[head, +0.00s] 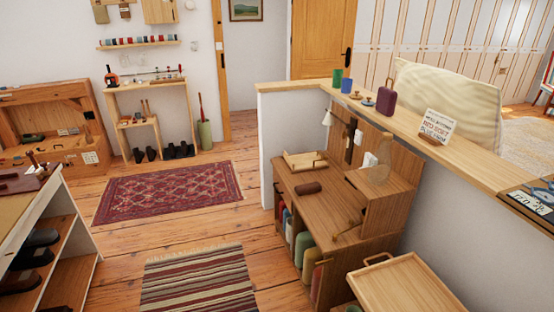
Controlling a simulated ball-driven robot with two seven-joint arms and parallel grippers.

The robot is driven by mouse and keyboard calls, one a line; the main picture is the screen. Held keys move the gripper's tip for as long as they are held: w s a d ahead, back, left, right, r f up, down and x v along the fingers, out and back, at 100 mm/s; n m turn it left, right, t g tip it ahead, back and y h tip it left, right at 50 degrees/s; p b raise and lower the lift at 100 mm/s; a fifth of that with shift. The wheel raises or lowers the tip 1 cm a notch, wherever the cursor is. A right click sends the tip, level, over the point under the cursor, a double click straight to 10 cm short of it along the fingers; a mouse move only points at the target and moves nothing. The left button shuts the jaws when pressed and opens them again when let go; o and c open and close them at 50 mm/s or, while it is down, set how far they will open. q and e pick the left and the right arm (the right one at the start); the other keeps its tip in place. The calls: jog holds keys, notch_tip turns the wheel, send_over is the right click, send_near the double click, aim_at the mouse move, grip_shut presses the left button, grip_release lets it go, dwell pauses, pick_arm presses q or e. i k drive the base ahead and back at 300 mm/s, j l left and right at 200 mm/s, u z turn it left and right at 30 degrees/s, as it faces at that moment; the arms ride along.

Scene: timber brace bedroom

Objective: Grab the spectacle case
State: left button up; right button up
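A small dark brown, rounded, elongated object (308,188) lies on the wooden desk (290,178), near its front left part. It looks like the spectacle case, though it is too small to be sure. It appears shut and lies apart from the light wooden tray (304,161) behind it. Neither of my grippers shows in the head view.
A low wall with a wooden ledge (470,168) runs behind the desk, holding cups and a purple case-like object (387,98). A wooden tray-topped piece (405,284) stands in front right. A striped rug (198,280) lies on open floor left of the desk.

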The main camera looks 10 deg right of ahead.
aim_at(313, 187)
jog(key=i+z, duration=0.25)
jog(key=i, duration=0.2)
jog(key=i+j+z, duration=0.25)
jog(key=i, duration=0.2)
jog(key=i+j+z, duration=0.25)
jog(key=i, duration=0.2)
